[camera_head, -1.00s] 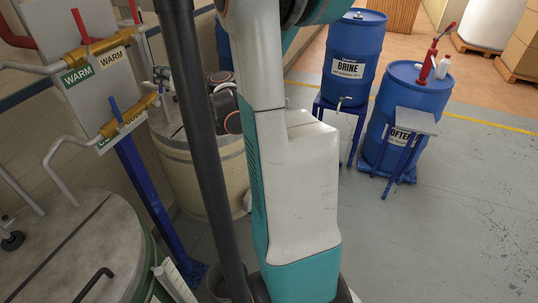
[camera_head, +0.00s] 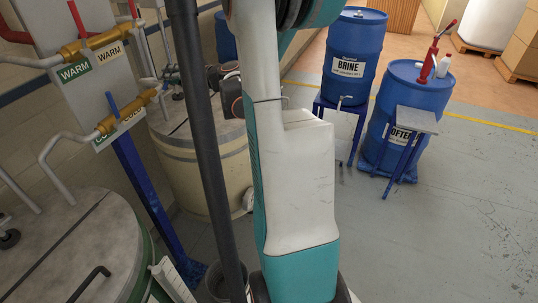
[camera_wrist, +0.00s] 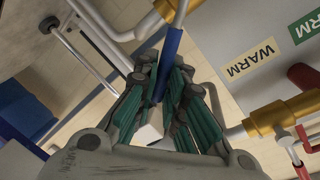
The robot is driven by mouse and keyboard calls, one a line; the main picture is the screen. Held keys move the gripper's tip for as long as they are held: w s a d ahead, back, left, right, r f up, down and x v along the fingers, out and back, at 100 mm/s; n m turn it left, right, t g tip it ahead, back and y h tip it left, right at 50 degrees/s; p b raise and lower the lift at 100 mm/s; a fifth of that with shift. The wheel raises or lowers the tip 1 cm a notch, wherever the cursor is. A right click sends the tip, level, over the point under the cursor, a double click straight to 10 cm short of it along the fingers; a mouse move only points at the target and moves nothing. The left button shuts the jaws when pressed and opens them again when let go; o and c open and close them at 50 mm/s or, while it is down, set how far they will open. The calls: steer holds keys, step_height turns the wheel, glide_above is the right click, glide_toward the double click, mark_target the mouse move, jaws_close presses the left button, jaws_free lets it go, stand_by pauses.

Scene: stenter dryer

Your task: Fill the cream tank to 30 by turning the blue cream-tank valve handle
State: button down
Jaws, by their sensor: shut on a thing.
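In the wrist view, the blue valve handle (camera_wrist: 172,42) runs down from a brass valve (camera_wrist: 168,9) into my gripper (camera_wrist: 155,98). The green-padded fingers are closed around the handle's lower part. No level reading can be read.
Red-handled warm valves (camera_head: 92,45) sit above on the panel. A green-rimmed tank (camera_head: 75,245) stands at front left, and a blue post (camera_head: 148,195) stands between the tanks. Blue drums (camera_head: 355,45) stand at the back right.

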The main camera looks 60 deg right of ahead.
steer(key=shift+d+f+m, duration=0.25)
steer(key=shift+f+m, duration=0.25)
steer(key=shift+m, duration=0.1)
steer(key=f+m+b, duration=0.1)
steer(key=d+f+m+y+b, duration=0.1)
steer(key=f+m, duration=0.1)
steer(key=shift+w, duration=0.1)
stand_by(7.0)
